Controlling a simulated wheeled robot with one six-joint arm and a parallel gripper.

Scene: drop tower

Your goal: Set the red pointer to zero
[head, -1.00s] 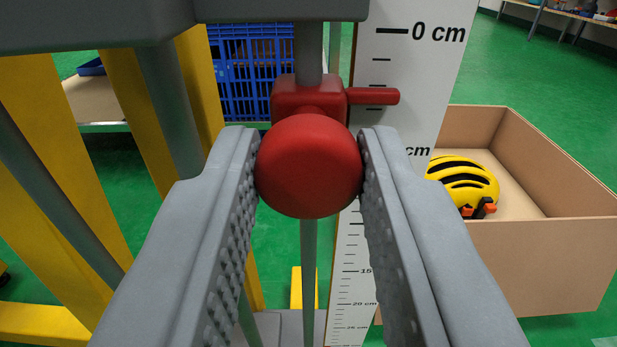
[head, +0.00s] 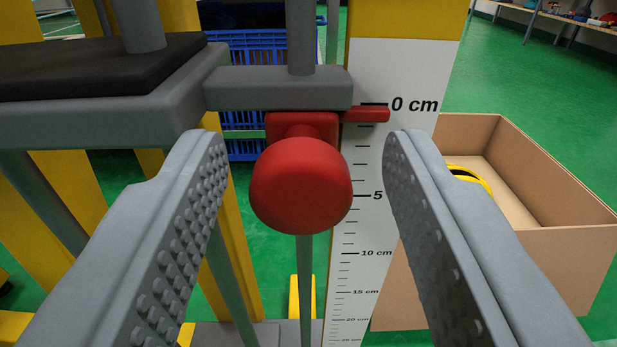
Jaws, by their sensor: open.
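The red pointer (head: 367,115) is a block on a vertical grey rod with a bar reaching right over the white scale (head: 365,215). Its bar is just below the 0 cm line, close to it. The pointer's round red knob (head: 301,187) faces me. My gripper (head: 308,150) is open, with one finger on each side of the knob and a gap visible on both sides. A grey bracket (head: 280,90) sits directly above the red block and appears to meet its top.
The bracket joins a grey plate (head: 100,120) with a dark pad at left. Yellow posts (head: 75,190) stand at left. A cardboard box (head: 520,260) holding a yellow helmet (head: 470,177) is at right. A blue crate (head: 262,70) is behind.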

